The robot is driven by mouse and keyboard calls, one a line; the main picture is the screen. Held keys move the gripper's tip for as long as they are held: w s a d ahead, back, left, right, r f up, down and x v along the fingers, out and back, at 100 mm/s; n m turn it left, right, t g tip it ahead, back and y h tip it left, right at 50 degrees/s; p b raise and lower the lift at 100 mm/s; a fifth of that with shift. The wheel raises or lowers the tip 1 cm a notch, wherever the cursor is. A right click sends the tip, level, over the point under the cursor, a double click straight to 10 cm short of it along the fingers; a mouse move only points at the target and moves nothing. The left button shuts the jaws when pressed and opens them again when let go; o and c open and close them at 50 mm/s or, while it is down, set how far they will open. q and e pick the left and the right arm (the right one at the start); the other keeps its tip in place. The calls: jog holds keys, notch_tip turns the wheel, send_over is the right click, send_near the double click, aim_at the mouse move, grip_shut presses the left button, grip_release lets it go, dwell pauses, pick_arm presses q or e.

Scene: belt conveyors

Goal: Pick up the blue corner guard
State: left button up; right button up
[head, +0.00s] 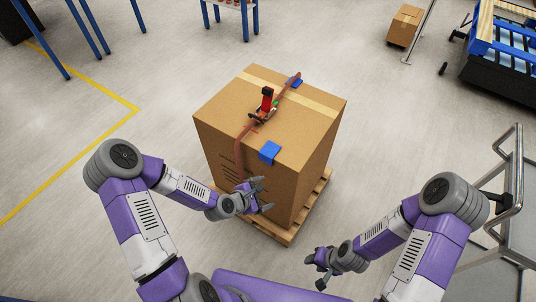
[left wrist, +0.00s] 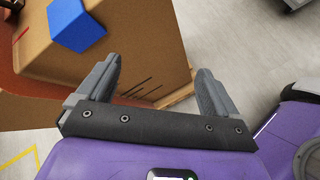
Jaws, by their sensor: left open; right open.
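A blue corner guard (head: 269,152) sits over the near top edge of a large cardboard box (head: 224,112). It also shows at the top left of the left wrist view (left wrist: 76,24). A second blue guard (head: 294,80) lies at the far top edge, partly under a reddish strap (head: 243,138). My left gripper (head: 265,194) is open and empty, in front of the box's near side and below the near guard. In the left wrist view its fingers (left wrist: 155,85) are spread apart, with the guard beyond them. My right gripper (head: 315,270) is open and empty, low at the right of the box.
The box stands on a wooden pallet (head: 318,200). A red and black ratchet tool (head: 265,104) sits on the strap on top. A metal cart (head: 500,205) stands at the right. Floor around the pallet is mostly clear.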

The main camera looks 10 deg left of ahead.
aim_at(265, 155)
pick_arm(q)
jog(key=w+a+r+n+t+y, duration=0.1)
jog(key=w+a+r+n+t, duration=0.4)
jog(key=n, duration=0.4)
jog(key=shift+g, duration=0.5)
jog(key=b+x, duration=0.1)
jog(key=x, duration=0.1)
jog(key=b+x, duration=0.1)
jog(key=x, duration=0.1)
jog(key=b+x, duration=0.1)
jog(key=x, duration=0.1)
jog(key=shift+w+r, duration=0.3)
jog(key=shift+w, duration=0.15)
jog(key=shift+w+f, duration=0.1)
jog(key=shift+w, duration=0.25)
jog(key=c, duration=1.1)
